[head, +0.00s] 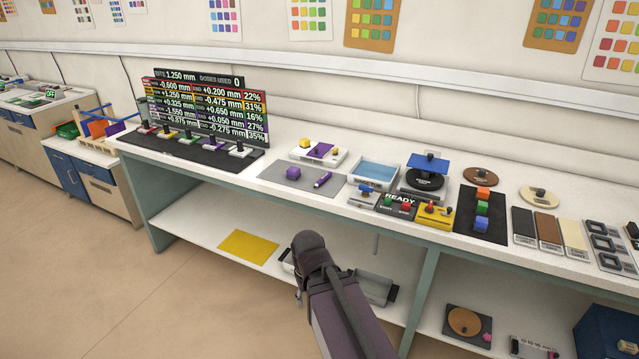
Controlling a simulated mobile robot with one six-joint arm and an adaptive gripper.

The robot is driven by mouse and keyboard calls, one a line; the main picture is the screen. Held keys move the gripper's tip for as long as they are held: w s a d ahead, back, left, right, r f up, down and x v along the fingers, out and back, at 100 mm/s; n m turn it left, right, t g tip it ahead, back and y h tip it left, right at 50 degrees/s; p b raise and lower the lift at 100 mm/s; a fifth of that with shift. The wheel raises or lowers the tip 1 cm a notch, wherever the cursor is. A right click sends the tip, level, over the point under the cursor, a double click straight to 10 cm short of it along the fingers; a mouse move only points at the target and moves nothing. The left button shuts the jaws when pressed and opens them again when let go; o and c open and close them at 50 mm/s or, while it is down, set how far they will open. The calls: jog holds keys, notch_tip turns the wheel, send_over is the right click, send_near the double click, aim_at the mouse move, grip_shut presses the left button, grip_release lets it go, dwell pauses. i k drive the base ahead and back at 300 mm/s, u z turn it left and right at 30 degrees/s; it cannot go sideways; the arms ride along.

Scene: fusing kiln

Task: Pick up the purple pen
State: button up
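The purple pen (323,180) lies on a grey mat (301,186) on the white bench top, near the mat's right side. It lies at a slant, and nothing touches it from above. A purple cube (292,173) stands on the same mat to its left. My dark arm rises from the bottom of the head view, in front of the bench and below the pen in the picture. My gripper is mostly hidden by the arm, and I cannot make out its fingers. The pen is clear of my arm.
Behind the mat is a white tray (335,161) with a yellow cube and purple sheet. To its right are a blue-topped tray (376,173), a READY control box (397,205) and a black stand (426,180). A number display (205,105) stands left. The lower shelf (200,222) juts below.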

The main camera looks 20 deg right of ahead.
aim_at(329, 174)
jog(key=z, duration=0.9)
jog(key=i, duration=0.5)
jog(key=u, duration=0.1)
